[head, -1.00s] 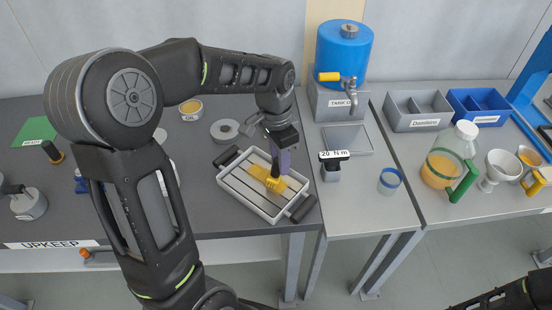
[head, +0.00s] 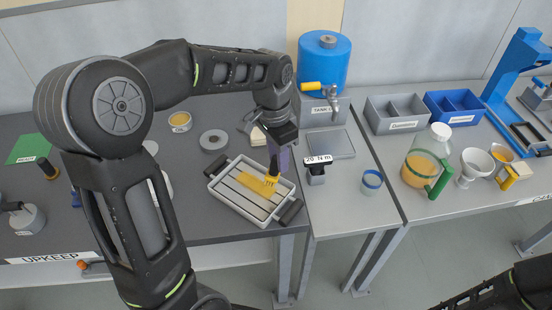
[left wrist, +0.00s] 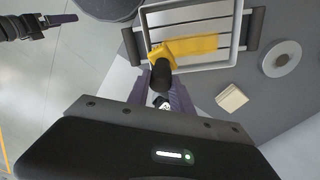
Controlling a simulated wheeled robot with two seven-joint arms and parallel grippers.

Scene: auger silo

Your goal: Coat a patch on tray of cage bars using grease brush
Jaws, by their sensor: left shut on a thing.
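The grease brush (head: 271,182) has a yellow head and a dark handle. My left gripper (head: 279,160) is shut on its handle and holds it upright, head down on the bars. The tray of cage bars (head: 226,204) is a light shallow tray with dark end handles on the dark bench. A yellow patch (head: 250,191) lies across the bars, left of the brush. In the left wrist view the brush head (left wrist: 165,52) touches one end of the yellow patch (left wrist: 205,44). What looks like my right gripper (left wrist: 58,19) shows there, its jaws unclear.
A grey roll (head: 213,140) and a pale block (head: 258,136) lie behind the tray. A labelled dark-topped item (head: 316,174) and a blue-rimmed cup (head: 371,183) stand to the right. A blue tank (head: 324,65) with a tap stands behind.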

